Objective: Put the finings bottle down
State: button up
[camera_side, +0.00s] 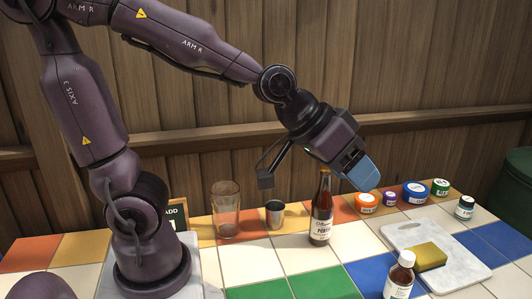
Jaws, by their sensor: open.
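A brown bottle with a white cap and a white label (399,276) stands upright at the front right, partly cut off by the bottom edge. Its label is too small to read, so I cannot tell for sure that it is the finings bottle. I see nothing held between the fingers. It is well apart from both bottles.
A dark porter bottle (321,222) stands close below my gripper. A glass (226,212) and a metal cup (274,215) stand left of it. Several small tubs (414,192) line the back right. The front middle tiles are clear.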

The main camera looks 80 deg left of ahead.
jog(key=s+a+g+y, duration=0.1)
jog(key=s+a, duration=0.1)
jog(key=s, duration=0.4)
jog(key=s+a+r+g+y, duration=0.1)
jog(key=s+a, duration=0.2)
jog(key=s, duration=0.2)
jog(key=shift+s+a+r+m+g, duration=0.25)
jog(key=shift+s+a+m+g, duration=0.05)
jog(key=shift+s+a+g, duration=0.1)
